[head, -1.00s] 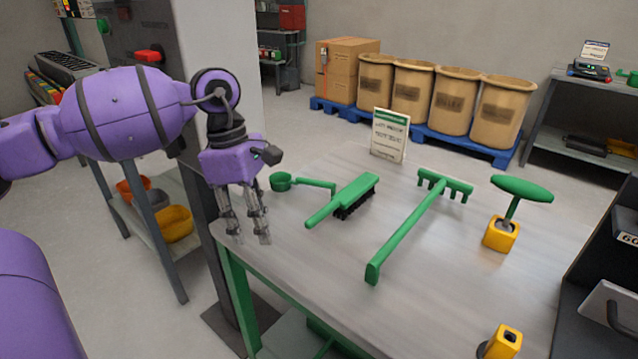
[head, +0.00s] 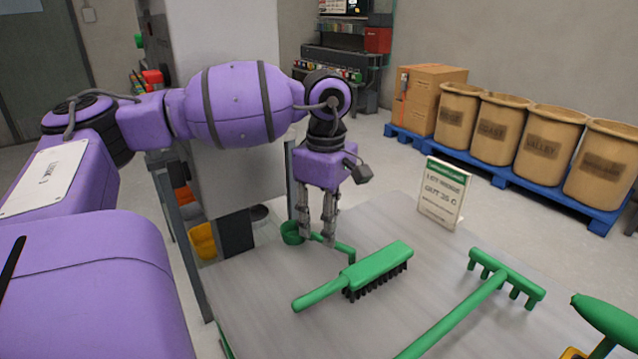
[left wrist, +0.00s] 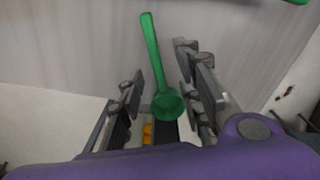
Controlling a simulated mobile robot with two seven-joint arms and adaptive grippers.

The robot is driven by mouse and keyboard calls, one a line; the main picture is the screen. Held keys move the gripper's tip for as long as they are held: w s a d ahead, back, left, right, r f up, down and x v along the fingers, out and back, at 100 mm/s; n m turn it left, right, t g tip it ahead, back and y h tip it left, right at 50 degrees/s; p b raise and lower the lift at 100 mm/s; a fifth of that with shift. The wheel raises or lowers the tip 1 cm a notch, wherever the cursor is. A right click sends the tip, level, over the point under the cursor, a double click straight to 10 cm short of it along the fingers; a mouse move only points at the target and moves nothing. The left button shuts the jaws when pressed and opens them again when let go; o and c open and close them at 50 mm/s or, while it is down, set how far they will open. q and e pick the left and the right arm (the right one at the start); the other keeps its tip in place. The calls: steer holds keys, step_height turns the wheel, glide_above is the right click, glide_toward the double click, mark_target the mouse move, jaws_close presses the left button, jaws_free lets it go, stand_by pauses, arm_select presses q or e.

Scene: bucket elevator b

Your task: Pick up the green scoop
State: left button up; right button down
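The green scoop (head: 345,253) lies on the table (head: 260,290) at its far left part, with its round cup to the left and its handle pointing right. My left gripper (head: 316,239) points down at the scoop, and its fingers partly hide it. In the left wrist view the scoop (left wrist: 155,60) shows between the two spread fingers of my left gripper (left wrist: 160,78), with a gap on each side. The cup is nearest the palm and the handle runs away from it. My right gripper is not in view.
A green brush (head: 375,268) lies right of the scoop, and a green rake (head: 465,312) lies farther right. A sign (head: 443,192) stands behind them. A grey column (head: 225,130) stands behind my left arm. Sacks (head: 505,122) stand on a blue pallet (head: 480,170).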

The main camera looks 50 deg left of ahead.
mark_target(317, 241)
arm_select(q)
steer(key=f, duration=0.4)
steer(key=shift+w+f+b, duration=0.2)
steer(key=shift+f+b, duration=0.1)
steer(key=shift+f, duration=0.05)
jaws_close()
